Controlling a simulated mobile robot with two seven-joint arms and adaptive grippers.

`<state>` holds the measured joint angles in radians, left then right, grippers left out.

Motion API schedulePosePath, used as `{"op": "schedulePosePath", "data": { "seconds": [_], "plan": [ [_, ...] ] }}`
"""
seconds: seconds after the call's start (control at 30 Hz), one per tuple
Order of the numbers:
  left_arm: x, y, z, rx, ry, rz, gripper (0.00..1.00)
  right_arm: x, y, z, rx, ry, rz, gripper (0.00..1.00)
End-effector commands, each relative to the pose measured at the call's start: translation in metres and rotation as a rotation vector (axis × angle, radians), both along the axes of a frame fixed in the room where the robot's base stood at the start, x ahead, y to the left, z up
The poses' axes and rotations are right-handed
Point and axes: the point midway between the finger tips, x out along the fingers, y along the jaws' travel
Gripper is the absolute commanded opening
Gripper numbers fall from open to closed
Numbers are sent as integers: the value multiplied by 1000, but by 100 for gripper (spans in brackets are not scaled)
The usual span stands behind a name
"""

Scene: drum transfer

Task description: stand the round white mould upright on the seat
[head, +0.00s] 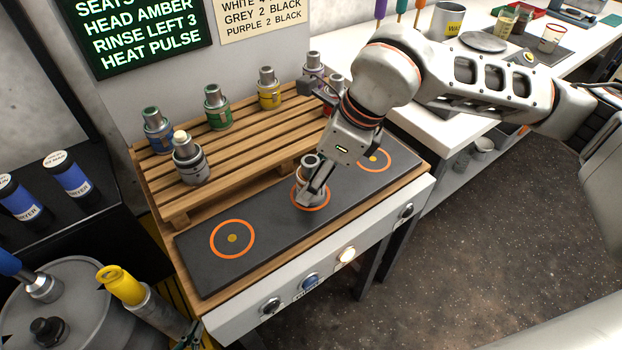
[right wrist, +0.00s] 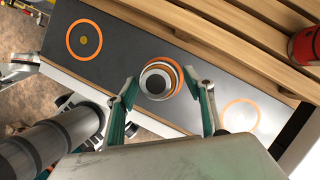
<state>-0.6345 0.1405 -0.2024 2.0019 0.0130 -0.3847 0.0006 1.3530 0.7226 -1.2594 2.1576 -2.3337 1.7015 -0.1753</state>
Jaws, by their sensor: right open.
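A round mould (head: 309,167) stands upright on the middle ringed seat (head: 325,199) of the dark plate. From above, in the right wrist view, this mould (right wrist: 157,80) shows a whitish rim around a dark centre; its side colour is hard to tell. My right gripper (head: 316,186), on the arm from the right, is at this mould, hiding part of it. Its fingers (right wrist: 165,100) are spread apart with the mould between and beyond them, and a gap on each side. Dark teal tips at the bottom edge look like my left gripper (head: 187,335), mostly cut off.
The left seat (head: 232,238) and right seat (head: 374,159) are empty. Several moulds stand on the slatted rack behind, including a grey one with a cream top (head: 188,160) and a green-banded one (head: 216,108). Knobs and a lit button (head: 346,254) line the front panel.

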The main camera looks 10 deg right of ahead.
Motion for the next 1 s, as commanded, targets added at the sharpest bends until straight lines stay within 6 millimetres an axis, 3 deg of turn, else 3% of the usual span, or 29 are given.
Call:
{"op": "schedulePosePath", "data": {
  "seconds": [0.3, 0.5, 1.0],
  "plan": [
    [0, -1, 2, -4, 2, -1, 0, -11, -22, 62, 0, -7, -1, 52],
    [-3, -2, 0, -5, 8, 0, 0, -17, -31, 87, -1, -4, -2, 52],
    [-3, -2, 2, -7, 6, -1, 0, -20, -34, 95, 0, -2, 1, 52]
  ]
}}
